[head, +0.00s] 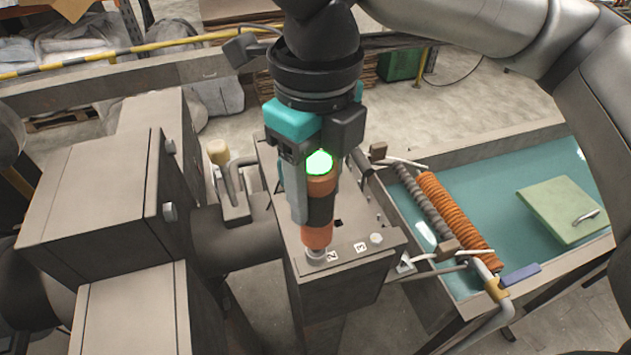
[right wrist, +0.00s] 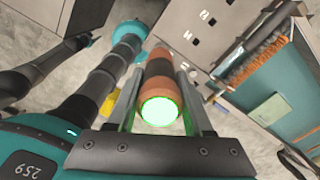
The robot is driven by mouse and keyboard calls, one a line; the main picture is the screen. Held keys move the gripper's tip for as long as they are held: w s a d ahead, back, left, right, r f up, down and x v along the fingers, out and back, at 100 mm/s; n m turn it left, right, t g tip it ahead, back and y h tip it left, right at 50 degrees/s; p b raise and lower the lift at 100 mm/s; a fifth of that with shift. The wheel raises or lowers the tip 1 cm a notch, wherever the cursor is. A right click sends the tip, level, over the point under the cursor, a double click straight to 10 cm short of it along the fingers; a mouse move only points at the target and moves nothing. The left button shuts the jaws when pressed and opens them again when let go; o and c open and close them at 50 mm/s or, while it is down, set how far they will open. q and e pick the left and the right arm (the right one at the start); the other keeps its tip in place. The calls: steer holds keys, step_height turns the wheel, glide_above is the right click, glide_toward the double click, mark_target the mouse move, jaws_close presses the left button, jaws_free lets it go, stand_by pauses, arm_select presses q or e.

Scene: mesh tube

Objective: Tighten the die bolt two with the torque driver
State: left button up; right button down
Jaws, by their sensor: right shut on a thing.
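The torque driver (head: 318,232) is orange with a black band and a bright green glowing end at its top. My right gripper (head: 319,203) is shut around its body and holds it about upright, with its lower end at the die bolt marked 2. The driver hides that bolt, so I cannot tell how far it is seated. The label 2 (head: 333,256) lies beside the driver's tip on the grey die block (head: 345,285). Another bolt (head: 376,238) stands by label 3. In the right wrist view the driver (right wrist: 162,68) lies between both fingers, green end towards the camera. My left gripper is not seen.
A teal-lined trough (head: 470,190) at the right holds an orange coil (head: 455,220), a grey coil (head: 425,200) and a pale green panel (head: 560,208). Grey machine housings (head: 95,190) stand at the left. A yellow rail (head: 130,50) runs behind.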

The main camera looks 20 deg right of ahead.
mark_target(316, 162)
steer(key=shift+f, duration=0.15)
steer(key=shift+p, duration=0.65)
stand_by(0.8)
steer(key=shift+f+p, duration=0.15)
steer(key=shift+p, duration=0.7)
stand_by(0.7)
steer(key=shift+f, duration=0.2)
stand_by(0.5)
steer(key=shift+r, duration=0.15)
stand_by(0.7)
steer(key=shift+r, duration=3)
